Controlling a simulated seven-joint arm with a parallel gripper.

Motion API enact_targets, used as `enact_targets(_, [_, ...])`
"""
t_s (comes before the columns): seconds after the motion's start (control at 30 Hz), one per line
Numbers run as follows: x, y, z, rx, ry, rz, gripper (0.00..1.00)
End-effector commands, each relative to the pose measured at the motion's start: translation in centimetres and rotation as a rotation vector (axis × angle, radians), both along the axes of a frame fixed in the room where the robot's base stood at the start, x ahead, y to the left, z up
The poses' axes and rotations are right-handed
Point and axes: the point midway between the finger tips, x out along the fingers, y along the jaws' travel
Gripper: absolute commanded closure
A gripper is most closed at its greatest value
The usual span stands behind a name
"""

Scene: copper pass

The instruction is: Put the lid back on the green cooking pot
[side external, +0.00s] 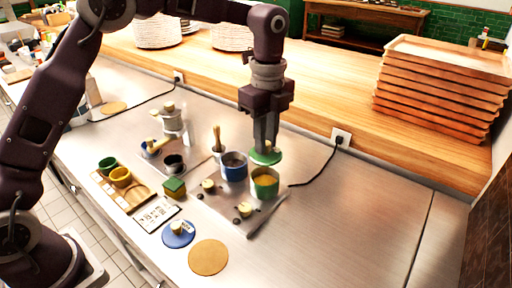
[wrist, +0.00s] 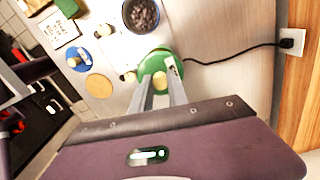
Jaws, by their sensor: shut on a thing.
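The green cooking pot (side external: 265,189) stands upright with yellow contents showing in its open top. My gripper (side external: 266,147) points down and is shut on the green lid (side external: 266,158). The lid hangs above the pot and looks apart from it, toward its far side in the side external view. In the wrist view the lid (wrist: 150,64) sits at my fingertips (wrist: 162,80), and the pot cannot be clearly made out beneath it.
A blue pot (side external: 234,171) stands just left of the green pot; its dark contents show in the wrist view (wrist: 141,14). A blue lid (side external: 178,238) and a cork mat (side external: 208,258) lie in front. A black cable (side external: 318,172) runs to a wall socket. The counter to the right is clear.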

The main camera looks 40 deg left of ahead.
Motion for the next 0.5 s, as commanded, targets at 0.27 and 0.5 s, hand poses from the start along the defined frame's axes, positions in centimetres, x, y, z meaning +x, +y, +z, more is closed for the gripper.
enact_targets(0.27, [-0.1,0.0,-3.5,0.0,0.002,0.001,1.0])
enact_targets(0.5, [-0.1,0.0,-5.4,0.0,0.0,0.001,1.0])
